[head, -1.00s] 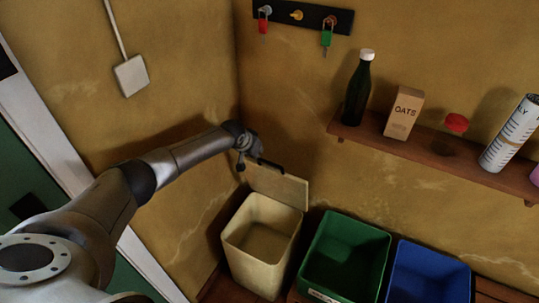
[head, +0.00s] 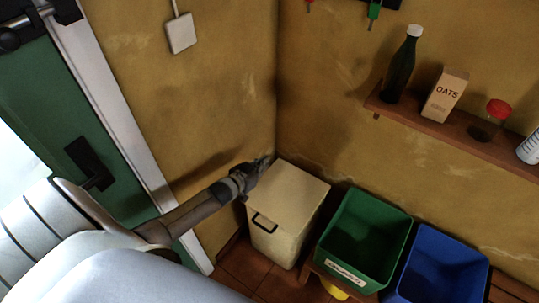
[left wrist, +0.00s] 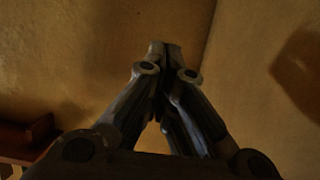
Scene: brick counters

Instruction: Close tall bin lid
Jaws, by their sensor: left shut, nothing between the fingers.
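The tall cream bin (head: 273,242) stands in the corner of the room. Its lid (head: 289,192) lies flat over the top, and the bin's inside is hidden. A dark handle (head: 264,222) shows at the bin's front edge. My left gripper (head: 264,162) is at the back left corner of the lid, near the wall; I cannot tell whether it touches the lid. In the left wrist view its fingers (left wrist: 165,47) are together with nothing between them, in front of the wall. My right gripper is not in view.
A green bin (head: 336,270) and a blue bin (head: 412,290), both open, stand right of the tall bin. A wall shelf (head: 450,134) holds a bottle, an oats box and a red-lidded jar. A green door (head: 60,130) is at left.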

